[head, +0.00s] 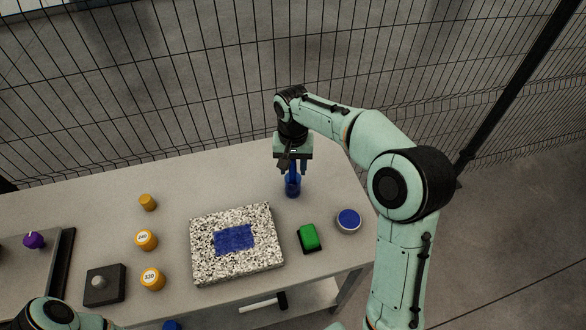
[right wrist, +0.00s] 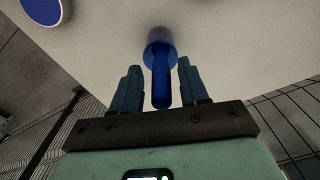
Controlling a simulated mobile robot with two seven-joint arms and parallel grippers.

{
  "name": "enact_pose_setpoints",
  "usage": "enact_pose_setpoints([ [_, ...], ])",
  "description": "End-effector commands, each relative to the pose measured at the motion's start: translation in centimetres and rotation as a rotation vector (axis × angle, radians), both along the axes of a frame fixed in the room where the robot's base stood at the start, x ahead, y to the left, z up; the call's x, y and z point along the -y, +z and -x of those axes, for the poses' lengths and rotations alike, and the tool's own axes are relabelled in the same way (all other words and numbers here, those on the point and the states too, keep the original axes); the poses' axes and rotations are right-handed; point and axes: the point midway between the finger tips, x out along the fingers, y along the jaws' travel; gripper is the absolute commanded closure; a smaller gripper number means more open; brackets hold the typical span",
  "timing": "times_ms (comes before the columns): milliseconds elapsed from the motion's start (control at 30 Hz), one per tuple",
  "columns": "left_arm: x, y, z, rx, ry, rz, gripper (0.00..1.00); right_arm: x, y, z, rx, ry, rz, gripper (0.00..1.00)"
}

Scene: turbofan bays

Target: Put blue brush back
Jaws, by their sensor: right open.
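The blue brush (head: 292,188) stands upright on the table near its back right part. It also shows in the right wrist view (right wrist: 160,72), with its handle reaching up between the two fingers. My right gripper (head: 291,167) comes down from above around the brush handle. It is open, and in the right wrist view (right wrist: 160,88) a gap shows on both sides of the handle. My left gripper is out of view; only a part of my left arm shows at the bottom left.
A speckled slab (head: 201,262) with a blue patch (head: 234,239) lies mid-table. Right of it are a green block (head: 308,236) and a round dish with blue inside (head: 348,220). Several yellow-orange pieces (head: 146,240) and a dark square box (head: 105,285) are left. A mesh fence stands behind.

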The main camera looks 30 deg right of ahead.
Motion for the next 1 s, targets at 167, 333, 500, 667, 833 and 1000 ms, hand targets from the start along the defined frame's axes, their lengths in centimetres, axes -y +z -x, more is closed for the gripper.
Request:
enact_pose_setpoints([
  [167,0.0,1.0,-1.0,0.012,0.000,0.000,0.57,0.0,4.4,-0.2,0.009,0.000,-0.001,0.56],
  [333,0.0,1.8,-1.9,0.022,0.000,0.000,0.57,0.0,7.8,-0.2,0.007,0.000,0.000,0.56],
  [500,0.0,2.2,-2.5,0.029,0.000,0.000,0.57,0.0,9.7,-0.1,0.004,0.000,0.000,0.56],
  [667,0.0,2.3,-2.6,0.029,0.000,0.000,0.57,0.0,10.2,0.0,0.001,0.001,0.000,0.56],
  [833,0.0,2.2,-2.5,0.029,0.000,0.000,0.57,0.0,10.2,0.0,0.000,0.001,0.000,0.56],
  [1000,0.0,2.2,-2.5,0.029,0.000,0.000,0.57,0.0,10.2,0.0,0.000,0.000,0.000,0.56],
])
